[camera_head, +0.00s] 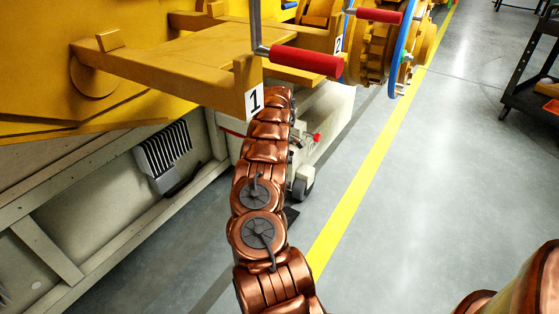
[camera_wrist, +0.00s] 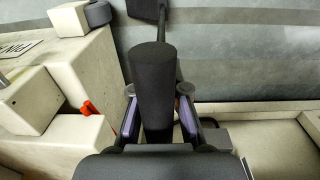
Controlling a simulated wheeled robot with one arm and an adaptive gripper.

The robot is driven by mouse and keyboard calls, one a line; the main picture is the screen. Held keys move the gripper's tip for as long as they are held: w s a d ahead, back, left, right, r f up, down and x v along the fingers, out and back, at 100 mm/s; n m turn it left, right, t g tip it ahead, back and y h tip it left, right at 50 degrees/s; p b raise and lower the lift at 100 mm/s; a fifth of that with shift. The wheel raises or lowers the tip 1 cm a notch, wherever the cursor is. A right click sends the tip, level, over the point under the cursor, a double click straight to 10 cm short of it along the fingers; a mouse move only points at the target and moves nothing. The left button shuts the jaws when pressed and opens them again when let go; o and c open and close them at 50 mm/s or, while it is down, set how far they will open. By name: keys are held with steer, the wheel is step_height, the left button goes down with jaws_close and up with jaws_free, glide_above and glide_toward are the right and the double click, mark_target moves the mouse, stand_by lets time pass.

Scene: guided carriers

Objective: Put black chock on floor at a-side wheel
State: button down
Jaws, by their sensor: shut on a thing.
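In the wrist view my gripper (camera_wrist: 158,115) is shut on the thick dark handle of the black chock (camera_wrist: 155,80). A thin rod runs from the handle to the chock's dark block (camera_wrist: 148,9) at the top edge, partly cut off. A grey wheel (camera_wrist: 98,13) under a cream block is left of the chock's block, with a gap between them. In the head view the wheel (camera_head: 302,187) shows just right of my arm, and a dark piece of the chock (camera_head: 290,215) shows below it. My arm hides the gripper there. I cannot tell whether the block touches the floor.
A yellow frame with label 1 (camera_head: 255,100) and a red-gripped crank (camera_head: 305,61) overhang my arm. A red knob (camera_head: 317,137) sits on the cream carrier above the wheel. Open grey floor and a yellow line (camera_head: 350,200) lie right. A dark cart (camera_head: 530,80) stands far right.

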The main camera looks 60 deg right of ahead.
steer(key=d+p, duration=0.3)
steer(key=shift+w+d+r, duration=0.1)
steer(key=shift+w+r, duration=0.1)
steer(key=shift+w, duration=0.2)
steer(key=shift+w+d+f+p, duration=0.1)
steer(key=shift+w+f+p, duration=0.05)
steer(key=shift+p, duration=0.45)
steer(key=shift+f, duration=0.6)
stand_by(0.8)
steer(key=c, duration=1.1)
jaws_free()
steer(key=shift+c, duration=0.2)
steer(key=shift+o, duration=0.2)
steer(key=shift+f, duration=0.1)
steer(key=shift+f, duration=0.1)
